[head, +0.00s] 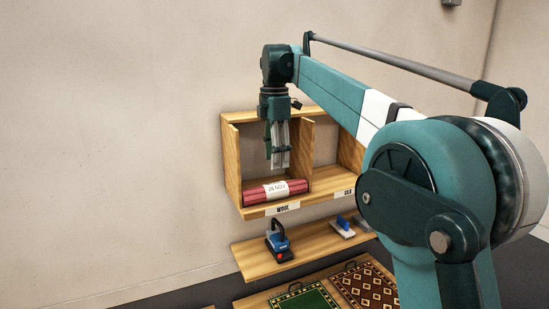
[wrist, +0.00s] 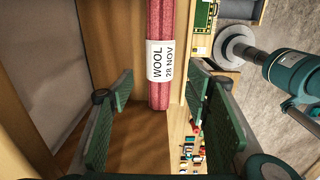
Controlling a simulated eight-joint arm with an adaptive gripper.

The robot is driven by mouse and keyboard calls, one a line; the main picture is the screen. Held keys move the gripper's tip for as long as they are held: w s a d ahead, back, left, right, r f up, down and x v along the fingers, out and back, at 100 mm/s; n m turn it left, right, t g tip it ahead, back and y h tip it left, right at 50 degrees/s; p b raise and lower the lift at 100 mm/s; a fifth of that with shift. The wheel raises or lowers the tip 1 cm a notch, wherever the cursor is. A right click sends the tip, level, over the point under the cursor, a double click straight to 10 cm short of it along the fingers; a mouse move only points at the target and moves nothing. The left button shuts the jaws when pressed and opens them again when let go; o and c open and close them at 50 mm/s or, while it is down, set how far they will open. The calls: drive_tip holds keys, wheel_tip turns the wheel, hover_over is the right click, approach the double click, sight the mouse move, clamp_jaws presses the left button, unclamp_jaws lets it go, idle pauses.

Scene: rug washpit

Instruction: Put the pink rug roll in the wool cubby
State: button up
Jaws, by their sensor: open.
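The pink rug roll (head: 298,187) lies lengthwise on the floor of the wool cubby (head: 232,162), the left compartment of the wooden shelf, behind the WOOL label. A white tag around the roll reads "28 NOV" in the head view and "WOOL 28 NOV" in the wrist view. The roll also shows in the wrist view (wrist: 159,95), at top middle. My gripper (head: 279,167) points down in front of the cubby opening or just inside it, above the roll. In the wrist view my gripper (wrist: 163,82) has its green fingers wide apart, with nothing held between them.
A divider (head: 305,150) separates the wool cubby from the right compartment, whose label (head: 347,192) is partly hidden by my arm. A lower shelf (head: 258,262) holds a blue-and-black tool (head: 278,240) and a blue-handled brush (head: 343,225). Patterned rugs (head: 305,300) lie below.

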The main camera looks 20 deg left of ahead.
idle(0.5)
drive_tip(key=s+d+m+t, duration=0.1)
drive_tip(key=s+d+m, duration=0.3)
drive_tip(key=d, duration=0.7)
drive_tip(key=s+d+m+t+y, duration=0.1)
drive_tip(key=s+d+m, duration=0.35)
drive_tip(key=d, duration=0.65)
drive_tip(key=s+d+m+t, duration=0.1)
drive_tip(key=s+d+m, duration=0.3)
drive_tip(key=d, duration=0.7)
drive_tip(key=s+d+f+m+t, duration=0.2)
drive_tip(key=s+d+f+m, duration=0.5)
drive_tip(key=s+d+f, duration=0.3)
drive_tip(key=s+d+f+m+t+h, duration=0.1)
drive_tip(key=s+d+f+m+t, duration=0.1)
drive_tip(key=s+d+f+m, duration=0.5)
drive_tip(key=s+d+f, duration=0.4)
drive_tip(key=s+f, duration=0.2)
drive_tip(key=s, duration=0.3)
drive_tip(key=shift+d+f, duration=0.2)
drive_tip(key=shift+f, duration=0.1)
